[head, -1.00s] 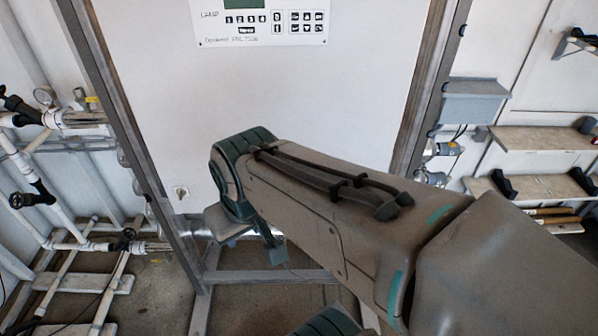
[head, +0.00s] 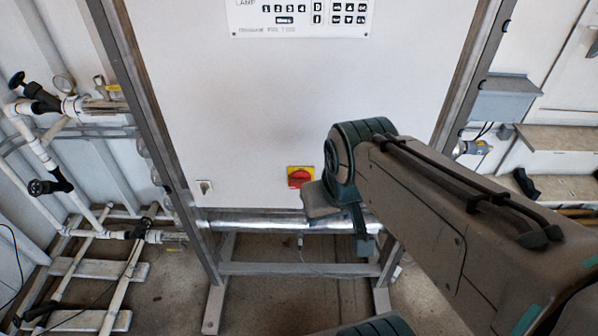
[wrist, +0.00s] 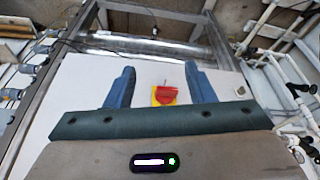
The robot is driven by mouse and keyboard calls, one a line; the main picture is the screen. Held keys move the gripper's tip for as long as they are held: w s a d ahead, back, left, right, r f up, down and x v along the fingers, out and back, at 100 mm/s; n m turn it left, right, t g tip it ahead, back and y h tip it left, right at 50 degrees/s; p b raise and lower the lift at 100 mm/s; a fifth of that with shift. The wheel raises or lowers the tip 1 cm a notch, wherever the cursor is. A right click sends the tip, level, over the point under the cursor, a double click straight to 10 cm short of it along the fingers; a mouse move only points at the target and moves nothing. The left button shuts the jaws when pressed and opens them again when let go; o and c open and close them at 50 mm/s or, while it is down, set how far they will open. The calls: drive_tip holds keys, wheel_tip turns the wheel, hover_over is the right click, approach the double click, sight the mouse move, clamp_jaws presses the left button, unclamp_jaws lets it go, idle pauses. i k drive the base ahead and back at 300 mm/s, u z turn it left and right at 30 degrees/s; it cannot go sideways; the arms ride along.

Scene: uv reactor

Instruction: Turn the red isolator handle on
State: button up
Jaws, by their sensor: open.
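The red isolator handle (head: 299,177) sits on a yellow plate low on the white cabinet front in the head view. It also shows in the wrist view (wrist: 165,94), between the two blue fingers and beyond them. My gripper (wrist: 160,80) is open, with nothing between its fingers, and looks apart from the handle. In the head view my arm covers the area just right of the handle, and the fingers are hard to make out there. The handle's exact angle is too small to tell.
The white cabinet (head: 250,110) stands in a grey metal frame, with a keypad panel (head: 300,18) at the top. A silver tube (head: 290,222) runs below. White pipes with black valves (head: 40,150) stand at left.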

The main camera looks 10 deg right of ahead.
sight(298, 178)
drive_tip(key=u, duration=1.3)
drive_tip(key=k, duration=0.9)
drive_tip(key=z, duration=1.6)
drive_tip(key=i, duration=0.5)
drive_tip(key=z, duration=0.05)
